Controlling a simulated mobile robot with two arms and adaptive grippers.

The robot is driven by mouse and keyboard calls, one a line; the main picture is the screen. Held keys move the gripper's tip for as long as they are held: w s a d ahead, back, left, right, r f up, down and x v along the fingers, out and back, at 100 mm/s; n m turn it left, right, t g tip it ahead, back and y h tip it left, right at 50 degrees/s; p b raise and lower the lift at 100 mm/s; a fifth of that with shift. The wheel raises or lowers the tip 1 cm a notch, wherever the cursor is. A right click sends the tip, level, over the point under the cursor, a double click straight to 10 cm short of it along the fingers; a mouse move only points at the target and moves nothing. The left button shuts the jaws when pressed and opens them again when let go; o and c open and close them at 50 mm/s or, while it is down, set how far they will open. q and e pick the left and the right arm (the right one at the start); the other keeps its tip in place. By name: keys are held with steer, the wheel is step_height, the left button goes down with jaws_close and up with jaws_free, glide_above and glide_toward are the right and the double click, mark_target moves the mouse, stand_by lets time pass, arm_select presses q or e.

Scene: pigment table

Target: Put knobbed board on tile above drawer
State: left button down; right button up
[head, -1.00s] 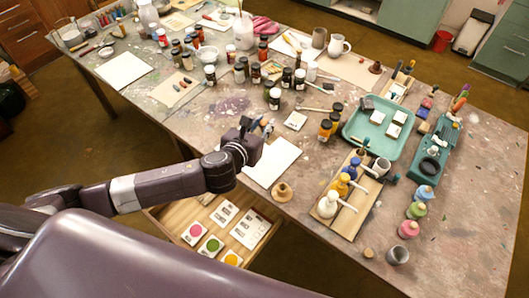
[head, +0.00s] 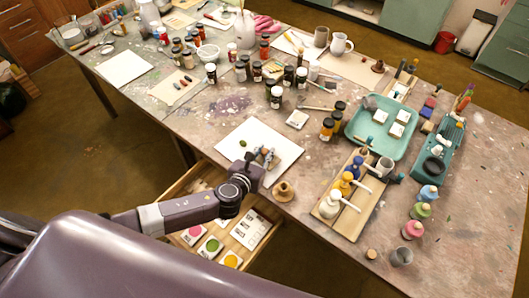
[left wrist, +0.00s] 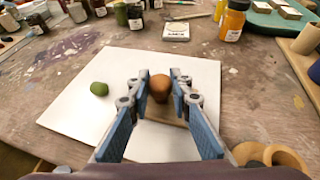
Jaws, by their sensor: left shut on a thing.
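The white tile (head: 228,146) lies flat at the table edge above the open drawer (head: 180,187); it fills the middle of the left wrist view (left wrist: 75,105). My left gripper (head: 265,158) is over the tile's right part. In the left wrist view its blue-padded fingers (left wrist: 160,92) are shut on the brown knob (left wrist: 160,87) of the knobbed board, whose tan base (left wrist: 165,112) shows between the fingers, partly hidden. I cannot tell whether the base touches the tile. My right gripper is not in view.
A small green lump (left wrist: 99,89) lies on the tile left of the gripper. A wooden ring-shaped piece (head: 283,191) stands just right of the tile. A wooden rack with bottles (head: 345,225) and a teal tray (head: 365,130) are farther right. Several paint jars stand behind.

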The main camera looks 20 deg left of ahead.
arm_select(q)
steer(key=c, duration=2.2)
jaws_free()
steer(key=shift+f, duration=0.15)
steer(key=o, duration=0.5)
steer(key=shift+c, duration=0.2)
steer(key=shift+r, duration=0.3)
steer(key=shift+s, duration=0.35)
steer(key=v, duration=1.1)
steer(key=shift+s, duration=0.15)
